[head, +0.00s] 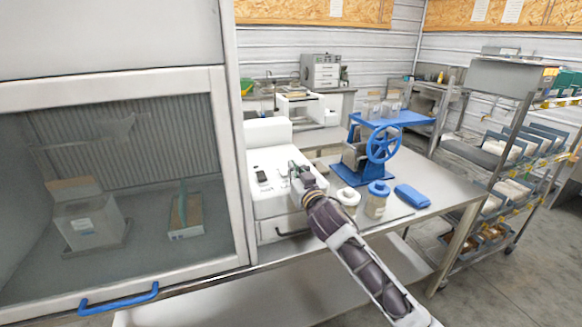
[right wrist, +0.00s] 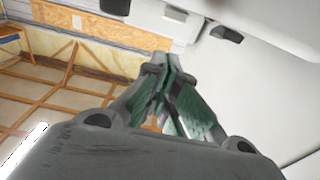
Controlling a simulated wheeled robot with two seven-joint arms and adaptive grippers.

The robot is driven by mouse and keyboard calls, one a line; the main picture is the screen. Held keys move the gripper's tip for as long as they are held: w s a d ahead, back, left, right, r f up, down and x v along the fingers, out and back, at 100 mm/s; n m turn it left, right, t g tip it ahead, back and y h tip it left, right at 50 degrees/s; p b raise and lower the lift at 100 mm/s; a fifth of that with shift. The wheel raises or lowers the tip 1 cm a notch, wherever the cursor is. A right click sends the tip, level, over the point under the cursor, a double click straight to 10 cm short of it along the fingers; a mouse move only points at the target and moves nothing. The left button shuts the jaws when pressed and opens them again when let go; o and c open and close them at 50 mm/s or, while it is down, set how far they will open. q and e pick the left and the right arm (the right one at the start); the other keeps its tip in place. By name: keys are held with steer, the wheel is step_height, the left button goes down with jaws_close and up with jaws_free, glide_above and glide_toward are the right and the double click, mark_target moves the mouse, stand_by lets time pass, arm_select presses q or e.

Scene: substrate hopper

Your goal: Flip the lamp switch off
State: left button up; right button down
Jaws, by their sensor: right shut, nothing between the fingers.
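A white machine (head: 268,158) stands on the metal bench, right of the glass-fronted cabinet. A small dark part (head: 262,177) sits on its top; I cannot tell whether it is the lamp switch. No lamp is clearly recognisable. My right gripper (head: 293,168) is over the machine's top, right of the dark part, shut and empty. In the right wrist view the fingertips (right wrist: 163,62) meet near a pale surface (right wrist: 275,60) with a dark rectangular piece (right wrist: 227,33). Contact cannot be told. My left gripper is not in view.
The cabinet (head: 236,130) with a blue handle (head: 118,298) fills the left. A blue hand-wheel device (head: 383,143), lidded jars (head: 376,199) and a blue folded item (head: 412,196) stand right of my right arm. A loaded shelf rack (head: 490,120) stands farther right.

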steer(key=shift+s+d+f+b, duration=0.1)
steer(key=shift+s+d+f, duration=0.2)
steer(key=shift+s, duration=0.45)
steer(key=shift+s+d+f+b, duration=0.1)
steer(key=shift+s+d+f, duration=0.15)
steer(key=shift+s, duration=0.5)
steer(key=shift+s+d+f+b, duration=0.1)
steer(key=shift+s+d+f, duration=0.15)
steer(key=shift+s, duration=0.5)
steer(key=shift+f, duration=0.15)
